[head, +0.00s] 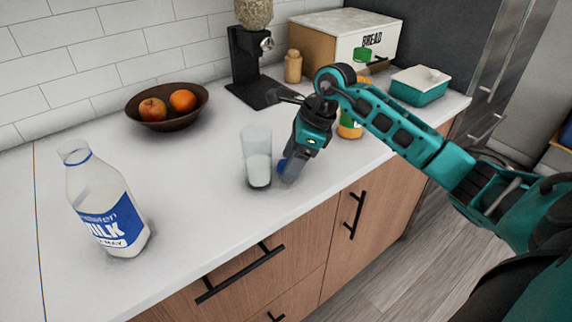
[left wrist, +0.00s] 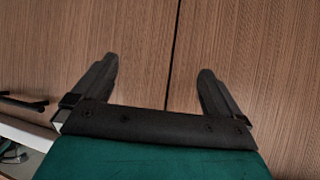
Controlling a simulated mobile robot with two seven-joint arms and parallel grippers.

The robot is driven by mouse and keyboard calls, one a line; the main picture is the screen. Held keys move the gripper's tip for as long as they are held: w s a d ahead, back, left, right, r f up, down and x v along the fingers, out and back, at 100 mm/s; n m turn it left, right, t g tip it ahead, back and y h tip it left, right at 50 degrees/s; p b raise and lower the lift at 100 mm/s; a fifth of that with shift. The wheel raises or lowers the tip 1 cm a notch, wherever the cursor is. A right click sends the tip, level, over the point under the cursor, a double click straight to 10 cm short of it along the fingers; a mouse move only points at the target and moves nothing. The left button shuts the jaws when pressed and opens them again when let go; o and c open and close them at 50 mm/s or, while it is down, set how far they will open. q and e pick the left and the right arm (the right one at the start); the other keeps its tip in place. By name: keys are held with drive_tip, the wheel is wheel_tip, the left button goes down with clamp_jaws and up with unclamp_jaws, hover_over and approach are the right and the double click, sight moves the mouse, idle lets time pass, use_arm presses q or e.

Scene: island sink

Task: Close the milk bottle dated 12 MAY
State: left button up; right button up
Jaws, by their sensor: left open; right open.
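The milk bottle (head: 108,208) stands upright at the left of the counter in the head view. It has a blue label; its date line is small and only "MAY" can be read. Its mouth shows no cap, only a blue ring around the neck. My right gripper (head: 289,170) is open, low over the counter just right of a glass. A small blue thing, which looks like a cap (head: 282,167), shows at its fingertips, partly hidden by them. My left gripper (left wrist: 157,90) is open and empty in the left wrist view, facing wooden cabinet fronts.
The glass (head: 257,158), part full of milk, stands close to my right gripper. A fruit bowl (head: 167,122), a coffee grinder (head: 247,62), a bread box (head: 345,38) and a teal butter dish (head: 420,91) stand farther back. Counter between bottle and glass is clear.

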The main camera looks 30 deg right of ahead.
drive_tip(key=shift+c, duration=0.4)
drive_tip(key=c, duration=1)
drive_tip(key=shift+c, duration=0.2)
wheel_tip(320, 180, up, 20)
drive_tip(key=shift+p, duration=0.45)
